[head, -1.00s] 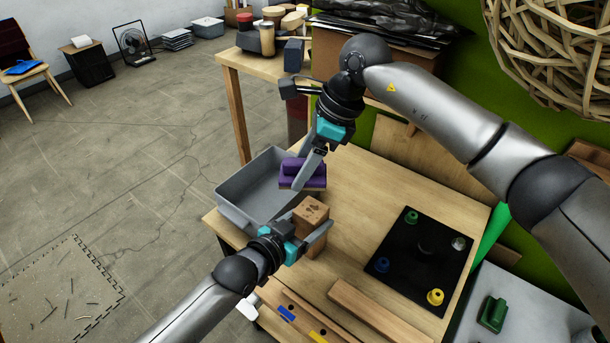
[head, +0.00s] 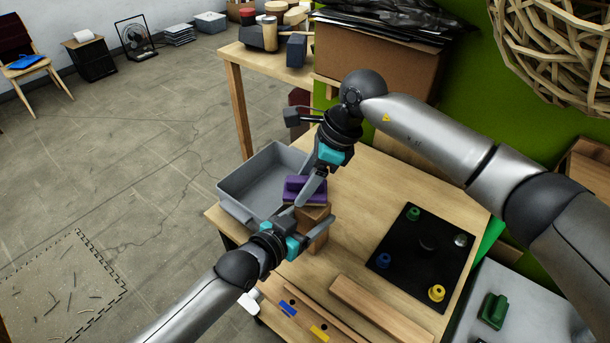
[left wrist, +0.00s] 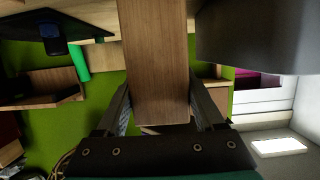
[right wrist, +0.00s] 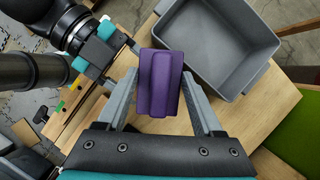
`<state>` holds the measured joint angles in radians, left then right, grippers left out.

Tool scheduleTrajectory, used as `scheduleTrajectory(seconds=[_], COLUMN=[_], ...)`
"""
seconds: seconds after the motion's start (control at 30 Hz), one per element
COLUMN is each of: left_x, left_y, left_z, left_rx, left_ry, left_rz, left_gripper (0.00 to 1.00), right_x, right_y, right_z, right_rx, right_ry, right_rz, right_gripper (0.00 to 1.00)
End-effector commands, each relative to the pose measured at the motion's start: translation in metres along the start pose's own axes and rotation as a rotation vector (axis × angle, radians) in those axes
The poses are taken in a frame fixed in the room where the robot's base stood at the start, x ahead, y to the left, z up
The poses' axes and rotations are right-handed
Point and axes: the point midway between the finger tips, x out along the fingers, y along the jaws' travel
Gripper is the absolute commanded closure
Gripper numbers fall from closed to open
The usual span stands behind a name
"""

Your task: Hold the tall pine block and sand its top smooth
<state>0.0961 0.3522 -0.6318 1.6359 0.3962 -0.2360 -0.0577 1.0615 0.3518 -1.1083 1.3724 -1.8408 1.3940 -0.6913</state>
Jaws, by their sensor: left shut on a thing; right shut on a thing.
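The tall pine block (head: 318,238) stands upright near the table's left edge, and my left gripper (head: 303,233) is shut on its sides. The block also fills the middle of the left wrist view (left wrist: 155,60), between the fingers. My right gripper (head: 308,190) is shut on a purple sanding block (head: 296,190). The purple block sits over the far part of the pine block's top and hides it; I cannot tell whether they touch. In the right wrist view the purple block (right wrist: 161,85) lies between the fingers.
A grey bin (head: 232,198) stands just left of the blocks. A black mat (head: 415,285) with several coloured knobs lies to the right. Wooden strips (head: 365,305) lie along the near edge. Bare tabletop (head: 385,195) is clear behind the mat.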

Motion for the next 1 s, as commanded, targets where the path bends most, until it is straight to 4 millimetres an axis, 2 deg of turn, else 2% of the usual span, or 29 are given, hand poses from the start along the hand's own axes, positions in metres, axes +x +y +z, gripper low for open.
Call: scheduleTrajectory(seconds=[0.57,1.0], left_x=[0.0001,0.0001], left_y=[-0.0001,0.0], left_z=[-0.0007,-0.0007], left_rx=[0.0,0.0], left_ry=[0.002,0.002], left_rz=[0.0,0.0], left_gripper=[0.66,0.66], right_x=[0.0004,0.0081], right_y=[-0.0002,-0.0002], right_z=[0.0002,-0.0032], right_rx=[0.0,0.0], right_ry=[-0.001,0.0], right_rz=[-0.001,0.0], right_gripper=[0.9,0.9])
